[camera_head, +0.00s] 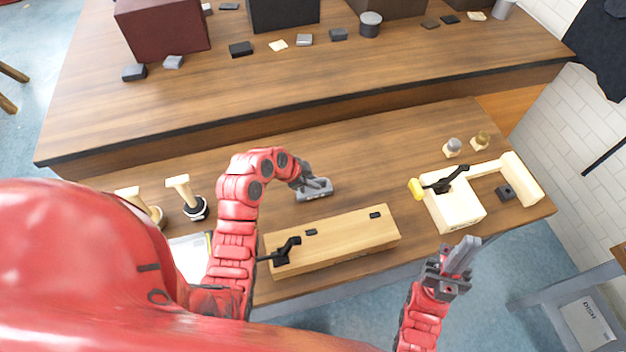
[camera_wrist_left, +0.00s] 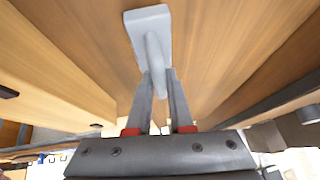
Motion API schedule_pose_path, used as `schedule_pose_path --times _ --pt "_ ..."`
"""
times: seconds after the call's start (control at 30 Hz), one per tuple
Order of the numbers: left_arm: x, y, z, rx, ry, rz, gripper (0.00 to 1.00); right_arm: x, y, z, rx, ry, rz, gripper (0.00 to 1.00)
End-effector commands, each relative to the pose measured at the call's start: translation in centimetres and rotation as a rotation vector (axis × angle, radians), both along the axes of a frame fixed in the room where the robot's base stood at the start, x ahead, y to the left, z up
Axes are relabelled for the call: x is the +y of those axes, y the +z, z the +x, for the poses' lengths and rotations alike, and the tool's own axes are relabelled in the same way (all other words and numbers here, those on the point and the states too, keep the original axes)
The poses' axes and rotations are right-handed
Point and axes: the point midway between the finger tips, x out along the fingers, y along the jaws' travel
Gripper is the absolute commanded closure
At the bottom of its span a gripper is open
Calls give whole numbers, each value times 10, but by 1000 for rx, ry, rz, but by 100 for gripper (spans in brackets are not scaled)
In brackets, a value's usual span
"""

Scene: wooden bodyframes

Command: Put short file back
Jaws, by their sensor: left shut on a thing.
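A grey tool with a flat rectangular plate and a rounded handle, which looks like the short file (camera_head: 314,188), is in my left gripper (camera_head: 304,184). In the left wrist view the fingers (camera_wrist_left: 160,100) are shut on the handle of the file (camera_wrist_left: 148,22), with its flat plate beyond them. It is over the near table, just behind the long wooden block; whether it touches the table I cannot tell. My right gripper (camera_head: 462,255) is at the table's front edge, apart from everything; its finger gap is unclear.
The long wooden block (camera_head: 340,238) carries a black clamp (camera_head: 286,250). A pale wooden body (camera_head: 455,210) with a black clamp and yellow piece stands right. Pale-handled tools (camera_head: 180,190) stand left. Two small knobbed tools (camera_head: 452,147) stand back right. A second table (camera_head: 300,85) lies behind.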

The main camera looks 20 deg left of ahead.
Motion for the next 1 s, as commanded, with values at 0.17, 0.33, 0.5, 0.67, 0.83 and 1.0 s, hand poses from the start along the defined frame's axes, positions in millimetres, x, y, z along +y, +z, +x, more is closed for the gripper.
schedule_pose_path --times 0.17,0.33,0.5,0.67,0.83,1.0 --pt "0 -9 0 1 0 2 100 0 4 0 0 0 0 100" --pt "0 -9 0 0 1 1 100 0 2 0 0 0 0 100" --pt "1 -11 0 0 1 2 68 0 0 0 0 0 0 100" --pt "1 -11 0 1 0 2 50 0 0 0 0 0 0 100" --pt "0 -11 0 1 0 2 50 0 0 0 0 0 0 100" --pt "2 -7 -1 -1 2 1 50 0 2 0 0 0 0 100"
